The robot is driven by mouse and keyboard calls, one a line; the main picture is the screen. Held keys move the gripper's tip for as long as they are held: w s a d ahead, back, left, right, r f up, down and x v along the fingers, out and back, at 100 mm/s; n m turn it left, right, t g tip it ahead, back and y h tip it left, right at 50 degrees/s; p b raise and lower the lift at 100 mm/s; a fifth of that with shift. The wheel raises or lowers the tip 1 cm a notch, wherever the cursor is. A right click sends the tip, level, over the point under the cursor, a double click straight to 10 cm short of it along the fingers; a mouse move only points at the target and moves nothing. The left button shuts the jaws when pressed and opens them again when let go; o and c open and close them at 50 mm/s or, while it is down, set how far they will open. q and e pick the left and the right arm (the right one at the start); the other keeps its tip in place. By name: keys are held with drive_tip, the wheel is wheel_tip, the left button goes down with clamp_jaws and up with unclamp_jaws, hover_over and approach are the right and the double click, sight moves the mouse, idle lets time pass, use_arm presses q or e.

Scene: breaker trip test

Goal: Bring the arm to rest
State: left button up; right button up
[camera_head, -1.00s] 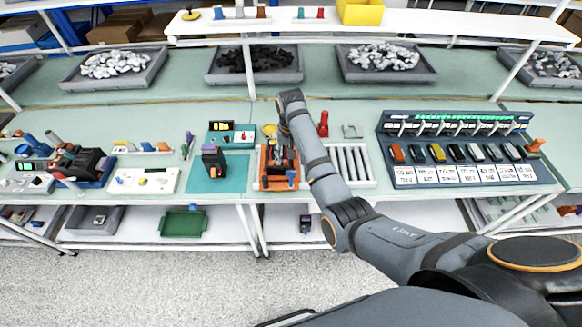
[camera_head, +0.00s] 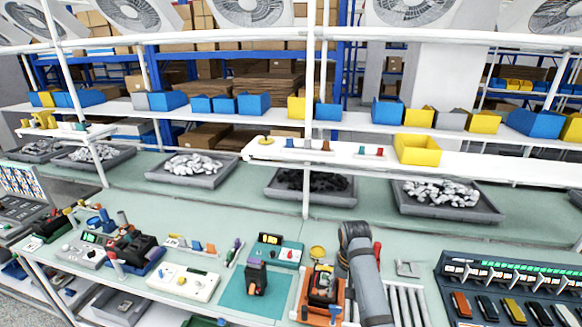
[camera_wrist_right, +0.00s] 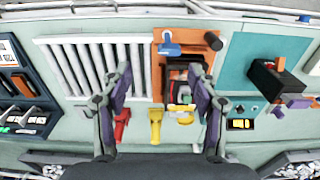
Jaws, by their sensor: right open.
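My right arm (camera_head: 366,277) rises from the bottom of the head view, its wrist beside the orange fixture (camera_head: 309,311) that holds a black breaker unit (camera_head: 322,286). The wrist hides most of my right gripper there. In the right wrist view, my right gripper (camera_wrist_right: 162,88) has its two fingers wide apart with nothing between them. The orange fixture (camera_wrist_right: 212,40) and black unit (camera_wrist_right: 188,72) lie below and beyond the fingers, and a yellow piece (camera_wrist_right: 155,122) and a red piece (camera_wrist_right: 121,122) show between them. My left gripper is not in view.
A slatted white rack (camera_head: 405,303) and a breaker panel (camera_head: 520,270) stand right of the arm. A teal mat (camera_head: 240,300) with a black device (camera_head: 256,277) lies to its left. Grey trays (camera_head: 311,188) and a white shelf (camera_head: 370,165) with a yellow bin (camera_head: 417,150) stand behind.

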drive_tip(key=s+d+f+t, duration=0.1)
drive_tip(key=s+d+f, duration=0.3)
drive_tip(key=s+f, duration=0.3)
drive_tip(key=s+d+r+n+t+h, duration=0.1)
drive_tip(key=s+r+n, duration=0.1)
drive_tip(key=s, duration=0.7)
drive_tip(key=s+d+r+n+t, duration=0.1)
drive_tip(key=s+r+n, duration=0.1)
drive_tip(key=s, duration=0.7)
drive_tip(key=s+d+f+b, duration=0.1)
drive_tip(key=f+b, duration=0.2)
drive_tip(key=f, duration=0.9)
drive_tip(key=s+d+f+g+b, duration=0.1)
drive_tip(key=f+b, duration=0.1)
drive_tip(key=f, duration=1)
drive_tip(key=s+d+f+b, duration=0.1)
drive_tip(key=s+f+b, duration=0.15)
drive_tip(key=f, duration=0.95)
drive_tip(key=s+f+g+b, duration=0.1)
drive_tip(key=s+f+b, duration=0.4)
drive_tip(key=s+f, duration=1.1)
wheel_tip(320, 180, down, 4)
drive_tip(key=shift+s+d+r+b, duration=0.15)
drive_tip(key=shift+s+d+b, duration=0.15)
drive_tip(key=shift+d, duration=0.15)
